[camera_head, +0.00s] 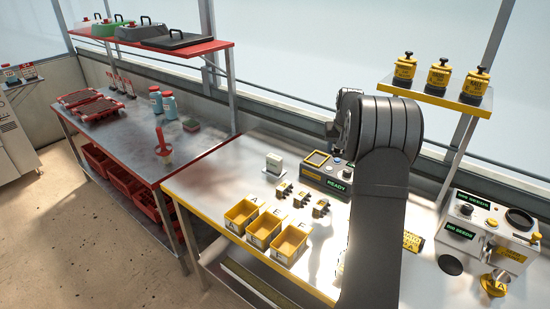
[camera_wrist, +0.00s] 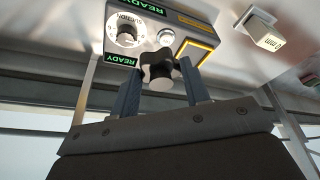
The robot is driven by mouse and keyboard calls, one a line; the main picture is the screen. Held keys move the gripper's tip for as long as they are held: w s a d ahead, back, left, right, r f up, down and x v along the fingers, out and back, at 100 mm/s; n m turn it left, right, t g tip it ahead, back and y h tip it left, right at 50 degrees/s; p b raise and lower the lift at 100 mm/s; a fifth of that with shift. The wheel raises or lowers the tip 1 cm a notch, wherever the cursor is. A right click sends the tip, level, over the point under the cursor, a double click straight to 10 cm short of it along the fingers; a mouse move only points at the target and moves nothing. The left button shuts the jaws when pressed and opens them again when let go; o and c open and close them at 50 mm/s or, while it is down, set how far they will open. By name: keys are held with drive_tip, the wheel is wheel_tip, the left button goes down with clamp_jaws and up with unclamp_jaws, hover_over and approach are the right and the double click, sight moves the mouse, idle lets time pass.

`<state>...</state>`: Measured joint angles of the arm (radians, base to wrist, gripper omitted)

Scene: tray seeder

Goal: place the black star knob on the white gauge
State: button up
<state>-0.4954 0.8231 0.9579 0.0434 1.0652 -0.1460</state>
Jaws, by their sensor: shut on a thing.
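The black star knob (camera_wrist: 157,64) is between the two fingers of my gripper (camera_wrist: 160,80) in the wrist view, and the fingers are shut on it. A lighter grey round end of the knob faces the camera. The white gauge (camera_wrist: 266,36) is a small white block with a dark-marked label, at the upper right of the wrist view, apart from the knob. In the head view the white gauge (camera_head: 274,163) stands on the metal table, left of the control box. My arm hides the gripper and knob in the head view.
The control box (camera_head: 325,176) with a green READY display is beside the gauge; it also fills the top of the wrist view (camera_wrist: 152,38). A yellow-edged shelf (camera_head: 430,95) holds yellow containers.

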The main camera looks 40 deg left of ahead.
drive_tip(key=s+a+r+n, duration=0.2)
drive_tip(key=a+r, duration=0.1)
drive_tip(key=a, duration=0.7)
hover_over(280, 159)
drive_tip(key=f, duration=0.8)
drive_tip(key=shift+s+d, duration=0.3)
drive_tip(key=shift+f, duration=1.65)
drive_tip(key=shift+f, duration=0.1)
drive_tip(key=o, duration=1)
drive_tip(key=shift+c, duration=0.2)
drive_tip(key=v, duration=1.2)
drive_tip(key=shift+w+d, duration=0.2)
drive_tip(key=shift+d, duration=0.05)
